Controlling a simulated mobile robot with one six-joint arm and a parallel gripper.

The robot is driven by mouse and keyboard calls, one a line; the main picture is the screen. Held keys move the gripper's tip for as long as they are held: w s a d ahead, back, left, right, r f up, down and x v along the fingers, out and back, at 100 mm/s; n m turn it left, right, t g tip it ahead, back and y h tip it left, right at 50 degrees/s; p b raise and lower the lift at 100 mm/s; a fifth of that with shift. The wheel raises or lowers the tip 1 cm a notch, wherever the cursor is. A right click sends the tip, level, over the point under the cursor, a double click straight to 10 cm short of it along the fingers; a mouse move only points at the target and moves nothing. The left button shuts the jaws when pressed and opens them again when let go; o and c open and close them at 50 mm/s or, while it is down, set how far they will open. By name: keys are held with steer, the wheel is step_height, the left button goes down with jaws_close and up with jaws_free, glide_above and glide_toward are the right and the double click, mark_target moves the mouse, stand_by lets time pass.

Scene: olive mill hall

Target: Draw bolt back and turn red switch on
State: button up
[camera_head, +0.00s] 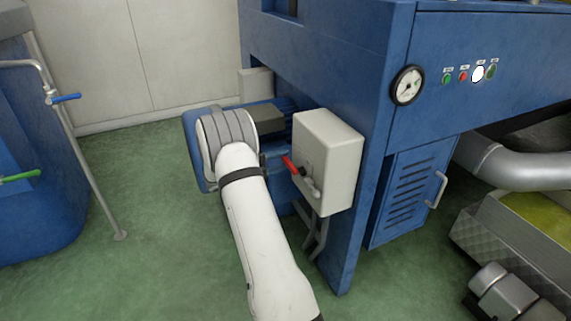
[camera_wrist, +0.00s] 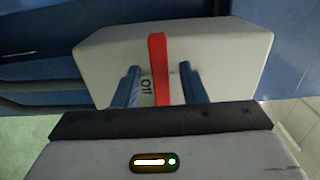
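A pale switch box (camera_head: 328,160) is fixed to the blue machine. The red switch handle (camera_head: 291,166) sticks out from its left face, slanting up to the left. A small grey metal part (camera_head: 312,188), which looks like the bolt, sits just below the handle; its exact position is unclear. In the wrist view, my gripper (camera_wrist: 160,72) is open, with one finger on each side of the red handle (camera_wrist: 158,62) and gaps between. A dark label shows on the box (camera_wrist: 222,52) beside the handle. The bolt does not show there.
A gauge (camera_head: 407,85) and several panel buttons (camera_head: 463,76) are at the upper right. A blue vented door (camera_head: 408,195) is right of the box. A blue tank (camera_head: 30,200) with a pipe stands left. Green floor between is clear.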

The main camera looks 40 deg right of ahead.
steer(key=shift+x, duration=1)
steer(key=shift+c, duration=0.2)
steer(key=shift+a, duration=0.1)
jaws_close()
